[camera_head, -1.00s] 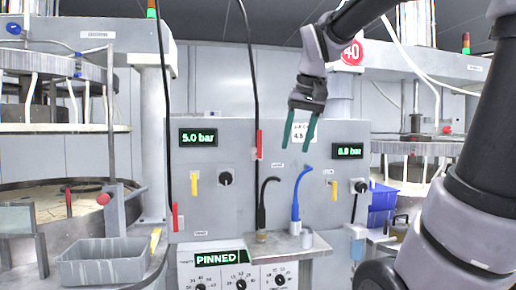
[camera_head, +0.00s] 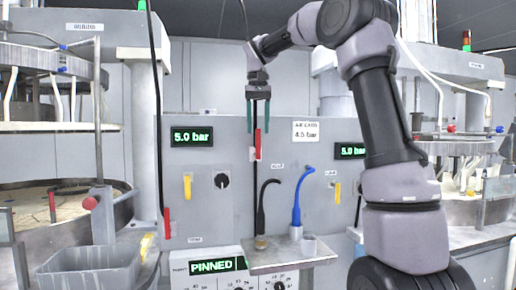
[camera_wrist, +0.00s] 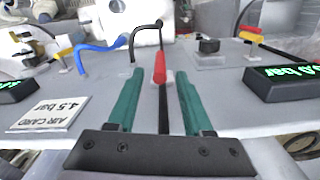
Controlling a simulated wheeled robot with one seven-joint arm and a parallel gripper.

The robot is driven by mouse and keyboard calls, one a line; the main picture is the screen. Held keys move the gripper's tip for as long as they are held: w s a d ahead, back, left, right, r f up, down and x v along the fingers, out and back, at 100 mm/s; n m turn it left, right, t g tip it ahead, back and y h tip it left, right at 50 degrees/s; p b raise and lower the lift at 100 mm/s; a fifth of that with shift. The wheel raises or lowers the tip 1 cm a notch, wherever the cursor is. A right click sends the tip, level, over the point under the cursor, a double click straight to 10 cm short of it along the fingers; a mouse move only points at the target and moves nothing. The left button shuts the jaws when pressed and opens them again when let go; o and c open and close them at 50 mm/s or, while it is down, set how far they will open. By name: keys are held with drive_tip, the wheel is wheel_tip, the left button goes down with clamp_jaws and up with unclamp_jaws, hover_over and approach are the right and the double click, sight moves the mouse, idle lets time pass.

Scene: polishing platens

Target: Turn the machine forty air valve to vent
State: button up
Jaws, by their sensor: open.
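A red lever handle (camera_head: 258,143) is upright on the black air line at the middle of the grey panel (camera_head: 295,185). In the wrist view the red handle (camera_wrist: 159,66) lies in line with the hose, beyond and between the fingertips. My gripper (camera_head: 258,130) points down with its green fingers apart and empty, just above or in front of this handle. The wrist view shows my gripper (camera_wrist: 160,78) open; contact with the handle cannot be told. A second red handle (camera_head: 167,222) is upright on the left air line. No machine number is readable now.
Yellow handles (camera_head: 187,186) and (camera_head: 337,192) and a black knob (camera_head: 222,180) stick out of the panel. A blue hose (camera_head: 297,205) and a black hose (camera_head: 262,205) rise from a small shelf (camera_head: 290,258). A grey bin (camera_head: 92,268) stands at lower left.

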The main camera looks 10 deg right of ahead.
sight(258, 147)
wheel_tip(258, 147, down, 7)
drive_tip(key=shift+f, duration=0.1)
idle(0.3)
clamp_jaws()
idle(1.3)
